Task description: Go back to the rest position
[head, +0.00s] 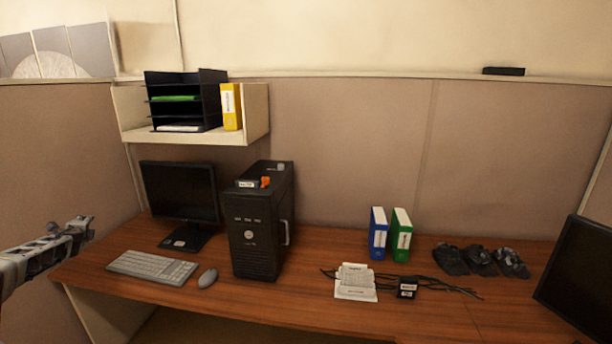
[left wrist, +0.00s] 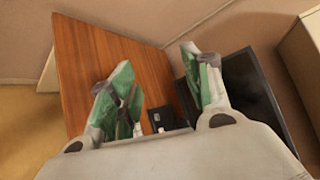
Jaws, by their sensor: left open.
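My left gripper (head: 82,228) is at the left edge of the head view, in front of the desk's left end and apart from everything on it. In the left wrist view my left gripper (left wrist: 163,85) shows two spread fingers with green pads and nothing between them. The wooden desk (left wrist: 100,50) lies beyond the fingers there. My right gripper is not in either view.
On the desk (head: 330,315) stand a monitor (head: 180,190), keyboard (head: 152,268), mouse (head: 208,278), black computer tower (head: 258,235), blue binder (head: 377,235) and green binder (head: 400,236). Cables (head: 450,288) and dark crumpled items (head: 480,261) lie to the right. A shelf (head: 190,138) hangs above.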

